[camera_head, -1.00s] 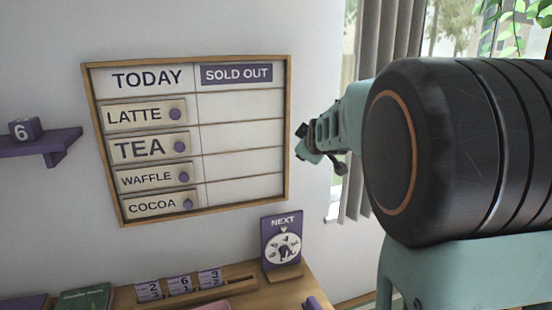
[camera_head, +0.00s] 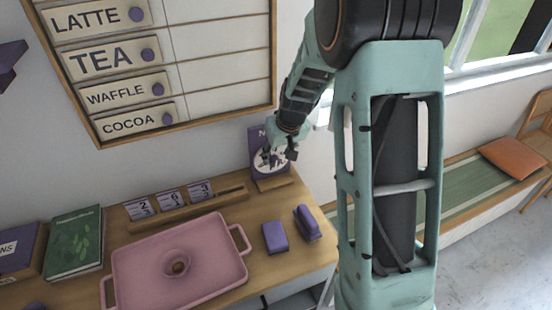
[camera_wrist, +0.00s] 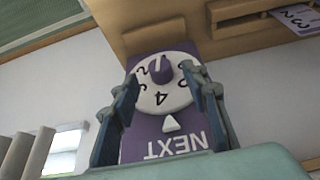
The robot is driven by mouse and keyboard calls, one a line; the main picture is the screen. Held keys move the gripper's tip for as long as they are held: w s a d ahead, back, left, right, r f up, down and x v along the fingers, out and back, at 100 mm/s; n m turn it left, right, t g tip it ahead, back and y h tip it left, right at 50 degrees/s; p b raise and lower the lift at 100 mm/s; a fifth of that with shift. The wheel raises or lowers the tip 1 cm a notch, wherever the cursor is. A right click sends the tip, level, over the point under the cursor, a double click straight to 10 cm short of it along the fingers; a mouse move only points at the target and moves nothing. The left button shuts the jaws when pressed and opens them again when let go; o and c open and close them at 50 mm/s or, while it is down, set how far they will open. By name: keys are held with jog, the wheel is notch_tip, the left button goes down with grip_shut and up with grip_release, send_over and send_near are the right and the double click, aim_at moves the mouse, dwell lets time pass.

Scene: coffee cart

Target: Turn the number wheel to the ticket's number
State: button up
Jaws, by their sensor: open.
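The purple NEXT board (camera_head: 257,140) stands upright on a wooden base at the counter's back right, partly hidden by my gripper. Its white number wheel (camera_wrist: 178,98) shows upside down in the wrist view, with a purple knob (camera_wrist: 160,68) at its middle. The 4 is the digit nearest the white pointer triangle (camera_wrist: 171,124); some digits are hidden. My gripper (camera_wrist: 161,76) is open, one finger on each side of the knob, apart from it as far as I can tell. In the head view my gripper (camera_head: 279,153) is in front of the wheel. Ticket cards (camera_head: 172,197) stand in a wooden rack, small 2, 6 and 3 on them.
A pink tray (camera_head: 205,240) lies on the counter, with two purple blocks (camera_head: 275,237) (camera_head: 307,222) to its right. A green book (camera_head: 74,242) is at left. The menu board (camera_head: 215,60) hangs on the wall above. Little free counter is left around the NEXT board.

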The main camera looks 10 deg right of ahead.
aim_at(276, 160)
jog(key=shift+x, duration=2.1)
jog(key=shift+c, duration=0.6)
grip_shut()
